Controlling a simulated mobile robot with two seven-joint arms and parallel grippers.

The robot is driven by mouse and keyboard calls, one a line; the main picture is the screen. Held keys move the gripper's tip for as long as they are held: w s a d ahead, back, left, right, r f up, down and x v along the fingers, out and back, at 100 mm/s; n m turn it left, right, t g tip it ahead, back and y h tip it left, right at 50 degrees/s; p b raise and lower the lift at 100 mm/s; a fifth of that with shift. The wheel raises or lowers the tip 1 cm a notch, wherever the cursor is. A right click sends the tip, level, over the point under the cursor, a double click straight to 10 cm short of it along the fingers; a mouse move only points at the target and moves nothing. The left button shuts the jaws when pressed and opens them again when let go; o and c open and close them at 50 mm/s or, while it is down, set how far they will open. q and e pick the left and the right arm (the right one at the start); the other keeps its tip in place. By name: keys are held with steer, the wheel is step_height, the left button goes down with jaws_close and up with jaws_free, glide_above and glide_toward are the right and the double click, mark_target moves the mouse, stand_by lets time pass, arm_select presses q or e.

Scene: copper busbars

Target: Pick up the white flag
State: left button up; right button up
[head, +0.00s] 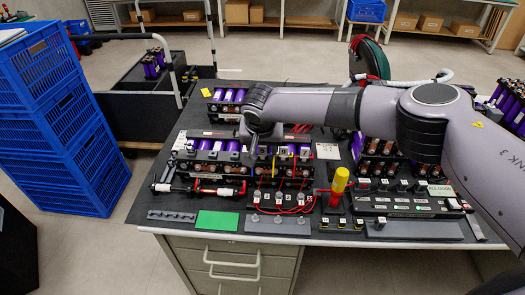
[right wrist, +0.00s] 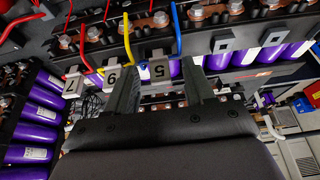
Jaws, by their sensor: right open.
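Small white numbered flags stand on the battery module's wires. In the right wrist view I see flag 5 (right wrist: 158,68), flag 6 (right wrist: 112,77) and flag 7 (right wrist: 73,86). In the head view, flag 7 (head: 305,152) and a flag (head: 282,151) beside it show. I cannot tell which one is the white flag. My right gripper (head: 250,143) is over the module, left of these flags. In the right wrist view its fingers (right wrist: 162,80) are apart, and flag 5 appears between their tips; contact is not clear. My left gripper is not in view.
Purple battery cells (head: 228,95) and the module with red wires crowd the dark workbench (head: 335,95). A green pad (head: 217,220) lies at the front edge. Blue crates (head: 60,120) stand left.

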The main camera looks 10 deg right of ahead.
mark_target(262, 155)
jaws_close()
steer(key=shift+r, duration=0.15)
step_height(262, 155, up, 20)
steer(key=shift+b, duration=0.4)
stand_by(0.4)
step_height(262, 155, up, 3)
steer(key=p, duration=0.4)
stand_by(0.3)
